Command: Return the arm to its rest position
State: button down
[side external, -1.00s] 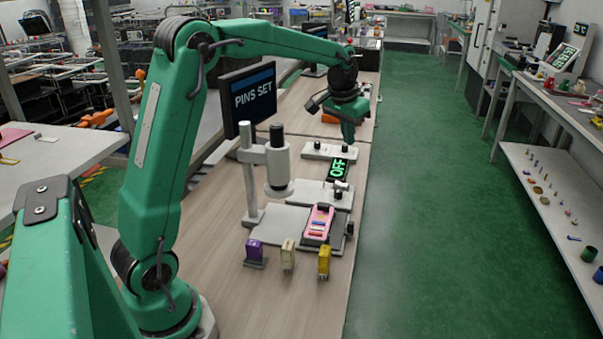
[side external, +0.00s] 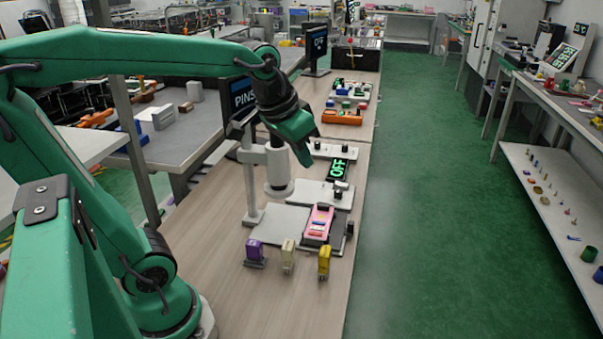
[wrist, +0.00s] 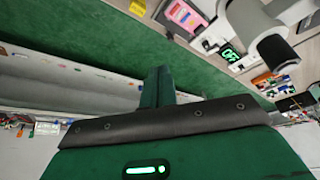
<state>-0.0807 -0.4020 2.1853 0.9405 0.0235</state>
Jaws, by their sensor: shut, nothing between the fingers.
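My gripper (side external: 303,155) is in the air above the bench, its fingers pointing down and to the right. It is shut with nothing between the fingers, beside the upper part of the white press (side external: 279,165). In the wrist view my shut gripper (wrist: 158,85) points over the green floor. A pink device (side external: 318,222) lies on a dark plate in front of the press.
A purple block (side external: 255,252), a cream block (side external: 288,254) and a yellow block (side external: 324,262) stand along the near bench (side external: 220,285). A screen reading PINS (side external: 242,92) is partly hidden behind my arm. An orange tray (side external: 342,117) sits farther back. The green aisle at right is clear.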

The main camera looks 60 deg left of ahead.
jog(key=s+d+f, duration=0.2)
jog(key=s+f, duration=0.1)
jog(key=s, duration=0.6)
jog(key=shift+d+f+m+t, duration=0.25)
jog(key=shift+f+m+t, duration=0.05)
jog(key=shift+f+t, duration=0.1)
dwell(0.5)
